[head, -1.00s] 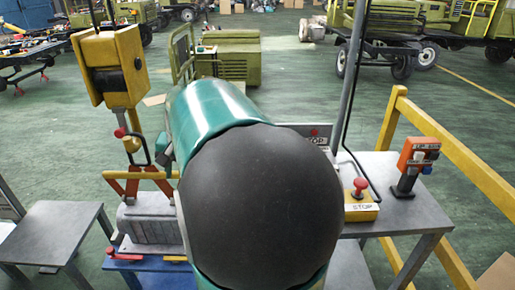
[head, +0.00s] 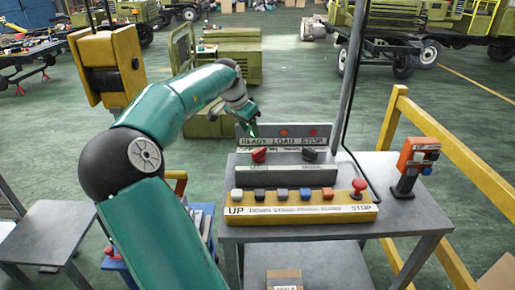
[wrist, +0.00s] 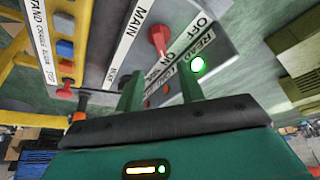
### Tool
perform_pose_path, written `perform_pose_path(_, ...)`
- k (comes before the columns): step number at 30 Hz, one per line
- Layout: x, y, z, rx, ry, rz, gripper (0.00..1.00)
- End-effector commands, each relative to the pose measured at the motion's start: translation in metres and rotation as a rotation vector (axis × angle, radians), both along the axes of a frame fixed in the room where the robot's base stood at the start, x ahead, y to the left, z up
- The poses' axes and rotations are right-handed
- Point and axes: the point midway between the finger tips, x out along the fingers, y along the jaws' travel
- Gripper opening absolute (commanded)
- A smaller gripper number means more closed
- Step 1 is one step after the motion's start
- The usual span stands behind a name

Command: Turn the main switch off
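The main switch is a red knob (head: 259,155) on the left of the grey panel in the head view. In the wrist view the red knob (wrist: 158,40) stands beside a white MAIN label, with an OFF/ON label on its other side. The exact setting of its pointer is hard to tell. My gripper (head: 252,121) hangs above and behind the knob, near the left end of the READY/LOAD/STOP strip. In the wrist view my gripper's two green fingers (wrist: 160,85) stand apart with nothing between them. The knob is beyond the fingertips, not touched.
A lit green lamp (wrist: 197,64) is by the READY label. A dark knob (head: 309,154) is to the right. A yellow button box (head: 300,208) with a red stop button (head: 359,187) stands in front. A thin post (head: 352,75) rises behind the bench; an orange box (head: 416,160) stands right.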

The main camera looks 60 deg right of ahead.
Motion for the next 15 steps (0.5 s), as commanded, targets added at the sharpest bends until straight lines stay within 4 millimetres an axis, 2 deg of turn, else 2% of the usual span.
perform_pose_path(9, -0.008, -0.024, -0.06, 0.002, 0.001, -0.001, 0.38)
perform_pose_path(15, -0.011, -0.035, -0.088, 0.0, 0.001, 0.001, 0.38)
